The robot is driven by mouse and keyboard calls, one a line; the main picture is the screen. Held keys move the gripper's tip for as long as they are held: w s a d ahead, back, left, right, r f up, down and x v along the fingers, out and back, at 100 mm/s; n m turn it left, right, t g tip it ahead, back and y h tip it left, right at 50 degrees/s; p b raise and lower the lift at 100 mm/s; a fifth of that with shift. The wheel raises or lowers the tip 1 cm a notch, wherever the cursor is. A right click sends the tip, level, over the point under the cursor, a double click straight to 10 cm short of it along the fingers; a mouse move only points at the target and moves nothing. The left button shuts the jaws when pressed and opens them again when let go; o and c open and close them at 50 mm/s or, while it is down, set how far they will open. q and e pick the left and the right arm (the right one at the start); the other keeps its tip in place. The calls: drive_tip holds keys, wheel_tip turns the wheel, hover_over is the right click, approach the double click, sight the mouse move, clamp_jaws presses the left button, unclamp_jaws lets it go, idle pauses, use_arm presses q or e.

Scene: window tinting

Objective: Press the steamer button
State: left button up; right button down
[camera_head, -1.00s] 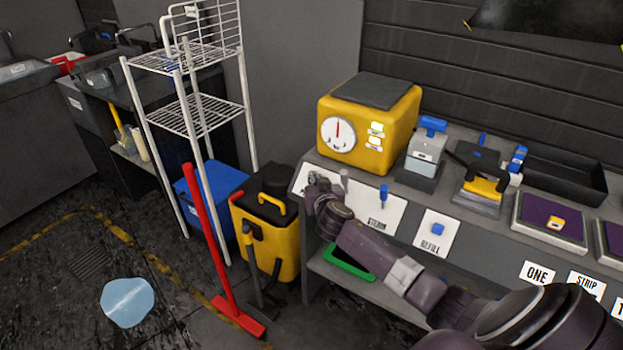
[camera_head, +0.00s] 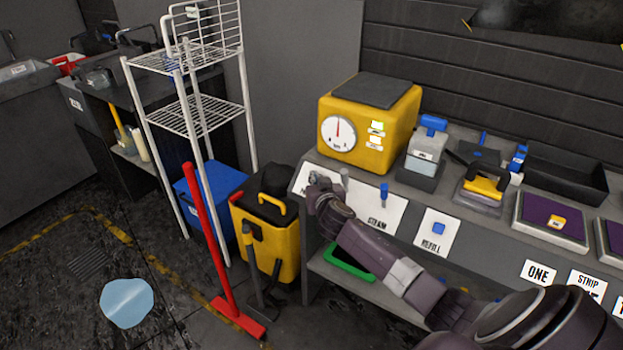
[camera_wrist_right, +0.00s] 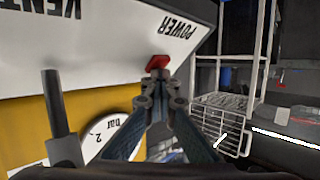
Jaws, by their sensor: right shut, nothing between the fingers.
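The yellow steamer (camera_head: 352,146) with a dark top and a round gauge (camera_head: 338,134) stands on the bench. Below it is a white sloped panel (camera_head: 372,215) with a blue lever (camera_head: 384,194) above the word STEAM. In the right wrist view a red button (camera_wrist_right: 158,62) sits on the white panel beside the upside-down word POWER. My right gripper (camera_wrist_right: 155,82) is shut and empty, its fingertips at the red button; I cannot tell whether they touch. In the head view my right gripper (camera_head: 318,186) is at the panel's left end and hides the button. My left gripper is not in view.
A REFILL panel with a blue button (camera_head: 438,229) is to the right. A grey lever (camera_wrist_right: 58,105) stands close beside my right fingers. A yellow bin (camera_head: 268,225), red squeegee (camera_head: 215,260) and white wire rack (camera_head: 195,115) stand left of the bench.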

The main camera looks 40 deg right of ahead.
drive_tip(key=shift+s+d+f, duration=0.1)
drive_tip(key=shift+s+f, duration=0.05)
idle(0.3)
drive_tip(key=shift+s+a+r+p, duration=0.1)
drive_tip(key=shift+a+r+p, duration=0.3)
drive_tip(key=shift+p, duration=0.2)
drive_tip(key=a+r+p, duration=0.1)
drive_tip(key=s+a+r+p, duration=0.1)
drive_tip(key=a+r+p, duration=0.1)
drive_tip(key=shift+s+a+r, duration=0.1)
drive_tip(key=shift+r, duration=0.2)
